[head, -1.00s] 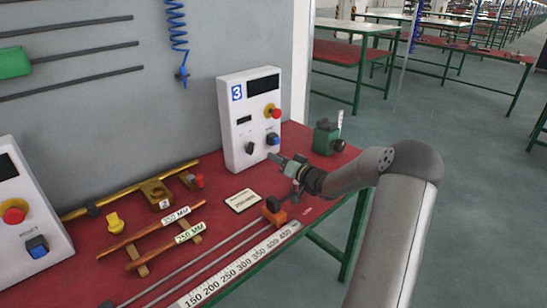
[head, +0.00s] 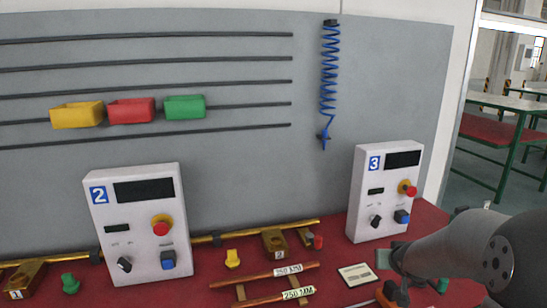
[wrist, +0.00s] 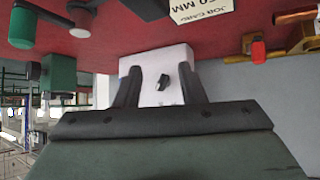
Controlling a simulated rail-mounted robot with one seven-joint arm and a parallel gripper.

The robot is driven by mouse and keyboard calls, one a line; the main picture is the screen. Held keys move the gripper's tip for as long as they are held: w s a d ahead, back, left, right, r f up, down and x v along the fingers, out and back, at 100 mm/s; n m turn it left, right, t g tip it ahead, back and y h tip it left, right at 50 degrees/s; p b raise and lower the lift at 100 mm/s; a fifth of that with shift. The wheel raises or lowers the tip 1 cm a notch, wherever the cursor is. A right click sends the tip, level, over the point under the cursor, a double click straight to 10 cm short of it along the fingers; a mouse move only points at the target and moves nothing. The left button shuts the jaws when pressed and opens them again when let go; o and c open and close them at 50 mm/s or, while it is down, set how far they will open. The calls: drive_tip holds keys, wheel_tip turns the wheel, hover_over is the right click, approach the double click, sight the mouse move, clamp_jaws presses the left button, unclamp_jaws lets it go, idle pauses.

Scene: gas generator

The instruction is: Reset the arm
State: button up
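My arm (head: 460,255) reaches in from the lower right of the head view, over the red bench (head: 425,215) and in front of the white control box marked 3 (head: 362,215). My gripper shows only partly there, at the arm's end. In the wrist view, which looks upside down, the two dark fingers of my gripper (wrist: 159,82) stand apart with nothing held between them. The white control box (wrist: 150,65) with a black knob shows behind the gap.
A job card (head: 356,274) lies left of my gripper. Copper rods labelled 250 MM (head: 262,299) and 350 MM (head: 262,276) lie further left. Control box 2 (head: 140,225) stands beyond them. A green device (wrist: 58,85) is beside my gripper in the wrist view. A blue coiled hose (head: 328,80) hangs above.

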drive_tip(key=s+a+g, duration=0.3)
drive_tip(key=s+a, duration=0.3)
drive_tip(key=s, duration=0.4)
drive_tip(key=s+a+f+n+g+y, duration=0.1)
drive_tip(key=s+a+g, duration=0.2)
drive_tip(key=s+a, duration=0.3)
drive_tip(key=s+a+n+g+y, duration=0.1)
drive_tip(key=s+a+g, duration=0.2)
drive_tip(key=s, duration=1.2)
drive_tip(key=a, duration=0.3)
drive_tip(key=shift+s+f+b, duration=0.3)
drive_tip(key=shift+s+f, duration=0.1)
drive_tip(key=shift+a, duration=0.1)
